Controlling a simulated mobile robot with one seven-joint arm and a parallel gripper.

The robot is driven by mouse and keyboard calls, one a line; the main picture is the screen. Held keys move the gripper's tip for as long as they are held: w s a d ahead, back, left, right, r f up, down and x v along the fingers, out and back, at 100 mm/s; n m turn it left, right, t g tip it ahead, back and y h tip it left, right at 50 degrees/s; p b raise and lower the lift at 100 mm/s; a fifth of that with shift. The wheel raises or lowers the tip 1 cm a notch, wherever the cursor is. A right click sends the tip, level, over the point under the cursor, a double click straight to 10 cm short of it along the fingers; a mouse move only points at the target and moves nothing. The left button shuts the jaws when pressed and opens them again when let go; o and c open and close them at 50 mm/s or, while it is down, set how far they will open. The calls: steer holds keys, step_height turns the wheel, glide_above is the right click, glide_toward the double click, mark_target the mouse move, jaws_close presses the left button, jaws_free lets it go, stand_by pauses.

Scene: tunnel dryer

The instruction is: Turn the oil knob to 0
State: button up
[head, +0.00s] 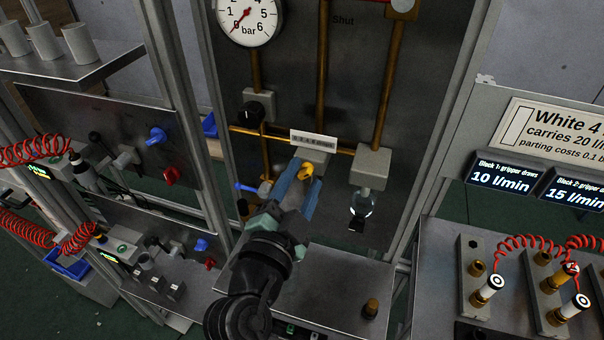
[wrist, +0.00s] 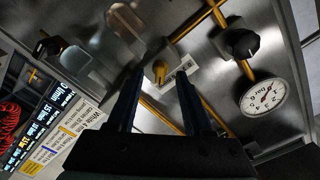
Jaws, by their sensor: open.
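A small yellow knob (head: 306,170) sits on a pale block on the grey back panel, beside a white label strip (head: 313,137) with a row of small digits. The digits are too small to read surely, and I cannot tell the knob's setting. The knob also shows in the wrist view (wrist: 160,71), between and beyond the fingertips. My gripper (head: 303,187) is open, its blue fingers pointing at the knob from below. In the wrist view my gripper (wrist: 159,80) has one finger on each side of the knob. I cannot tell whether either finger touches it.
Brass pipes (head: 322,70) run around the knob. A black knob (head: 252,112) is up and left, below a bar gauge (head: 249,14). A glass bowl (head: 361,206) hangs to the right. A brown-topped peg (head: 371,308) stands on the shelf below.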

jaws_close()
stand_by(0.3)
